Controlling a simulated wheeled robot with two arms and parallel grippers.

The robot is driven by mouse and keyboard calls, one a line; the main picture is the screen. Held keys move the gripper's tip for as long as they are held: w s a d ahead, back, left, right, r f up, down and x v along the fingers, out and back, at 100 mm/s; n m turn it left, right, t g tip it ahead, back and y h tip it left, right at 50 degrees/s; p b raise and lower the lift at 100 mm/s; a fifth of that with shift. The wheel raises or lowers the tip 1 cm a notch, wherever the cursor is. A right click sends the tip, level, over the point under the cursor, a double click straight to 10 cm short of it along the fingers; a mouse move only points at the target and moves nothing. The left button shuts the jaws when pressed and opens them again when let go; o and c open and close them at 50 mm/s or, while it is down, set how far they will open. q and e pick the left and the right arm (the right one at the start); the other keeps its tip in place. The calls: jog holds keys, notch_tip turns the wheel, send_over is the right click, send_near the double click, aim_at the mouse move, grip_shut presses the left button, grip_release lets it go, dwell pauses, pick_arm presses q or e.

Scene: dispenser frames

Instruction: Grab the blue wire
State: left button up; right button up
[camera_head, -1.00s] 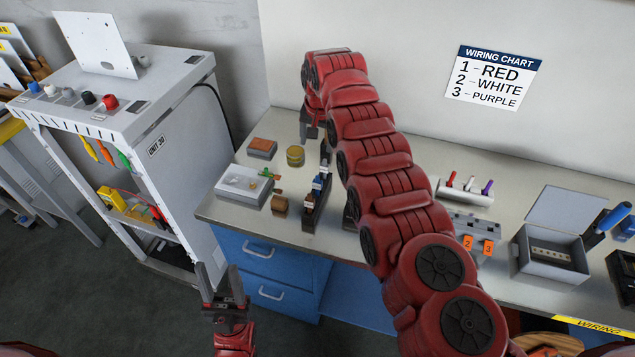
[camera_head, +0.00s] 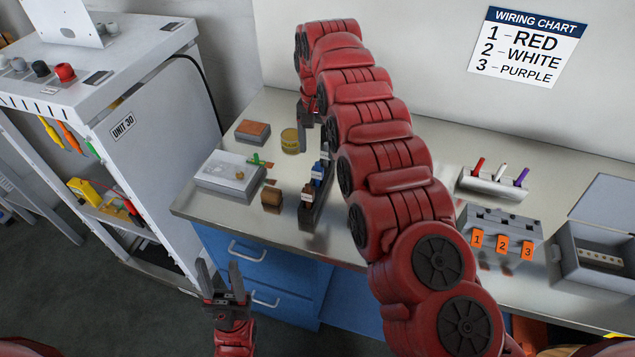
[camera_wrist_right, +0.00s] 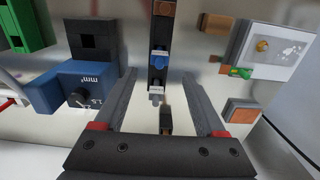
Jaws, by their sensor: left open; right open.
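A blue wire piece (camera_head: 318,172) sits in a narrow dark dispenser rack (camera_head: 317,212) on the workbench, in line with a brown and a white piece. In the right wrist view the blue piece (camera_wrist_right: 159,61) is near the middle of the dark rack, ahead of my fingers. My right gripper (camera_wrist_right: 160,78) is open and empty, its two fingers spread on either side of the rack's line. In the head view my right gripper (camera_head: 311,128) is partly hidden by its own red arm, behind the rack. My left gripper (camera_head: 222,275) is open and empty in front of the bench.
A grey tray (camera_head: 213,184), yellow can (camera_head: 290,141) and brown block (camera_head: 271,196) stand left of the rack. A numbered connector block (camera_head: 502,228) and a holder with red, white and purple pieces (camera_head: 492,186) stand right. A blue device (camera_wrist_right: 75,90) shows in the right wrist view.

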aim_at(318, 163)
jog(key=f, duration=0.1)
jog(key=f+p, duration=0.1)
jog(key=shift+s+f, duration=0.2)
jog(key=shift+f, duration=0.2)
jog(key=shift+w+f, duration=0.15)
jog(key=shift+f, duration=0.35)
jog(key=shift+f+p, duration=0.6)
jog(key=shift+p, duration=0.15)
notch_tip(318, 163, down, 3)
jog(key=shift+d+f+p, duration=0.1)
jog(key=shift+p, duration=0.35)
jog(key=shift+w+f, duration=0.1)
jog(key=shift+f, duration=0.2)
grip_shut()
